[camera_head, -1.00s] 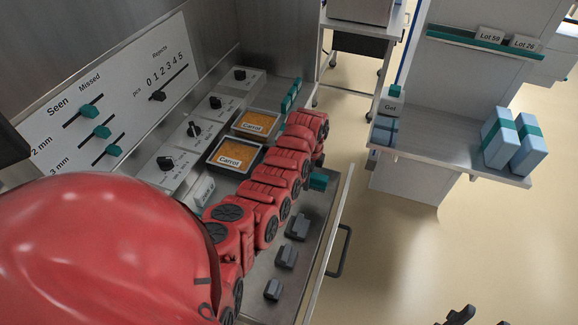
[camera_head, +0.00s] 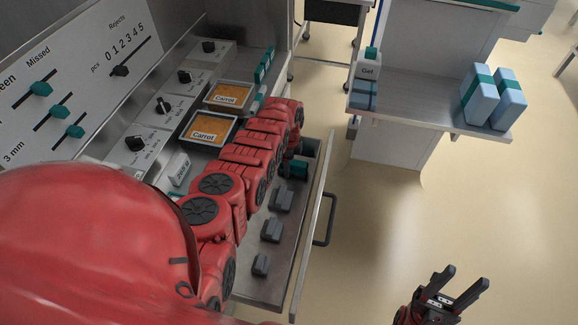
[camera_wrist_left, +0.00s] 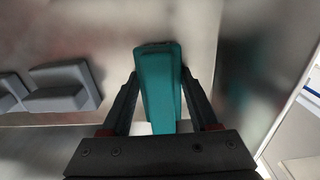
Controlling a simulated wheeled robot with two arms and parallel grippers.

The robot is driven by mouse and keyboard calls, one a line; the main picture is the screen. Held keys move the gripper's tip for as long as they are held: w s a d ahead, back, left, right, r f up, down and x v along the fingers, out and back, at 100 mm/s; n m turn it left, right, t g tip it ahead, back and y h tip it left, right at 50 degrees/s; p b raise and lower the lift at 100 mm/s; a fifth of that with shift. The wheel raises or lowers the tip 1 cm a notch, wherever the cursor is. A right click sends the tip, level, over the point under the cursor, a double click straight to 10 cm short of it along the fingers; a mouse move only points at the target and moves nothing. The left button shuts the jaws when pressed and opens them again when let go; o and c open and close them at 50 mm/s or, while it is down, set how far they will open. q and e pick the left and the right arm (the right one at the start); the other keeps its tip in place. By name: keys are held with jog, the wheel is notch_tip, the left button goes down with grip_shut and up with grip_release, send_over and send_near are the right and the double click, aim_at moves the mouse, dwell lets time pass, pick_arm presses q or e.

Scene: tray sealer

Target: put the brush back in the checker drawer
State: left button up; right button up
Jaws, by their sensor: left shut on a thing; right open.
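The checker drawer (camera_head: 312,232) is pulled open below the panel with the knobs. My left arm reaches along it, and my left gripper (camera_head: 299,160) is at the drawer's far end. The left gripper is shut on a teal block-like piece, apparently the brush (camera_head: 293,168). In the left wrist view the brush (camera_wrist_left: 160,85) lies lengthwise between the two fingers, over the bare metal drawer floor. I cannot tell whether it touches the floor. My right gripper (camera_head: 457,287) is open and empty over the room floor at lower right.
Several grey blocks stand in the drawer, such as one near its middle (camera_head: 271,229); grey blocks (camera_wrist_left: 60,88) also show left of the brush. Two carrot trays (camera_head: 208,130) sit on the counter behind my arm. A shelf (camera_head: 420,105) with blue boxes stands at right.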

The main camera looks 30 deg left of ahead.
pick_arm(q)
jog(key=shift+f, duration=0.15)
jog(key=o, duration=1.5)
jog(key=shift+c, duration=0.2)
jog(key=shift+r, duration=0.2)
notch_tip(320, 180, up, 7)
jog(key=p, duration=0.5)
jog(key=shift+w+r, duration=0.1)
jog(key=shift+r, duration=0.2)
notch_tip(320, 180, up, 4)
jog(key=shift+r, duration=0.25)
jog(key=shift+f, duration=0.1)
